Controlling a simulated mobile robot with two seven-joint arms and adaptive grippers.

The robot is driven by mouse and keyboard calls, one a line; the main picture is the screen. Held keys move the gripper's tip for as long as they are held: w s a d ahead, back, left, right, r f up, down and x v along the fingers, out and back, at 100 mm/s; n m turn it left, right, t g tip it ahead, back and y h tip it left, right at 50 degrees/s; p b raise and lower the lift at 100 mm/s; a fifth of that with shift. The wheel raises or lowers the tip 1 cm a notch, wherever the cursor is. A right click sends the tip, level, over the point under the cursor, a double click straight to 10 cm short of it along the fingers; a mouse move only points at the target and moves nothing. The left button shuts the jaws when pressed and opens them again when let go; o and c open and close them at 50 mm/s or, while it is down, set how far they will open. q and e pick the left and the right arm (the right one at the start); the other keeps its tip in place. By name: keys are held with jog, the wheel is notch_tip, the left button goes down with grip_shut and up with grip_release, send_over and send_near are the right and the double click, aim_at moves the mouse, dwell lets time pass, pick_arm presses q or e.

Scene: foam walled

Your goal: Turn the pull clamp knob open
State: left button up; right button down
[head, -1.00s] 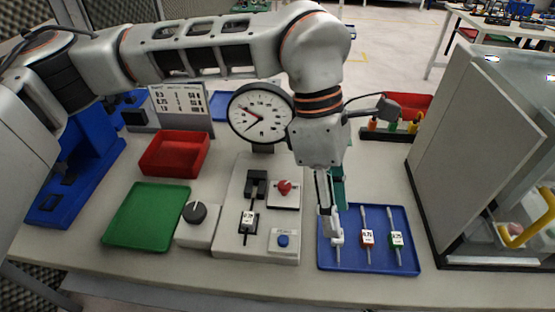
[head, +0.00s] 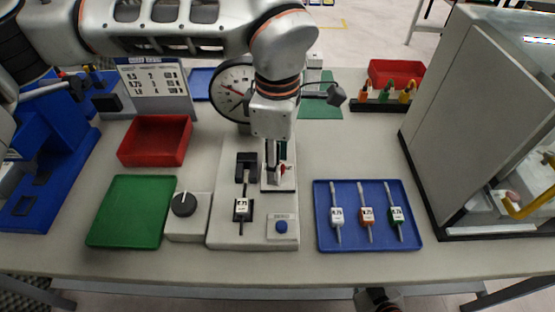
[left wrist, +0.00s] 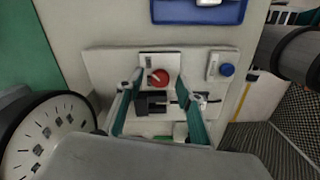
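The red knob (head: 283,172) sits on a white square plate on the pale fixture block (head: 228,225); in the head view my gripper partly covers it. In the left wrist view the red knob (left wrist: 158,77) shows whole, between the fingertips in the picture. My left gripper (head: 273,168) points down over the knob plate. In the left wrist view its two green-sided fingers (left wrist: 159,80) are apart with nothing held. I cannot tell whether they touch the knob. A dark part, perhaps my right gripper (head: 378,299), shows at the bottom edge, too cut off to read.
On the block are a black clamp with a labelled gauge (head: 243,209) and a blue button (head: 281,227). A round dial (head: 229,88) stands behind. A grey cabinet (head: 450,130) stands farther right.

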pick_arm(q)
jog(key=shift+f, duration=0.25)
grip_shut()
